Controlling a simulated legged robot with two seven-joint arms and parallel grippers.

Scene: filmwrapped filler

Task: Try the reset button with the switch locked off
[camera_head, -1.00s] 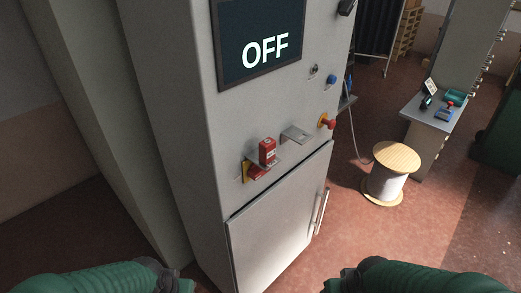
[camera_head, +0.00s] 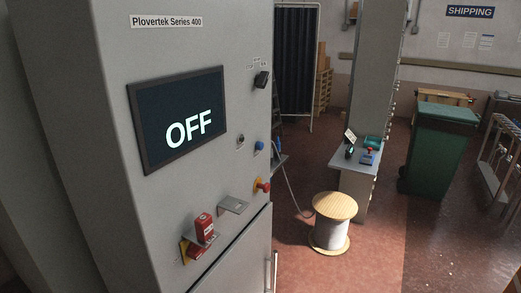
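A grey cabinet (camera_head: 110,130) labelled "Plovertek Series 400" fills the left side. Its dark screen (camera_head: 180,119) reads OFF. A black switch knob (camera_head: 262,79) sits at the upper right of its front. Below it are a small round key-like fitting (camera_head: 240,141) and a blue button (camera_head: 259,146), perhaps the reset button; its label is unreadable. A red mushroom button (camera_head: 263,186) on a yellow base is lower. A red block resembling a padlock (camera_head: 204,226) stands by a red and yellow switch plate (camera_head: 187,249); how they join is unclear. Neither gripper shows.
An empty metal shelf bracket (camera_head: 233,205) juts from the cabinet. A cable spool (camera_head: 332,220) stands on the floor to its right. Behind are a small bench (camera_head: 347,163) and a green bin (camera_head: 440,148). Open red floor lies at the front right.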

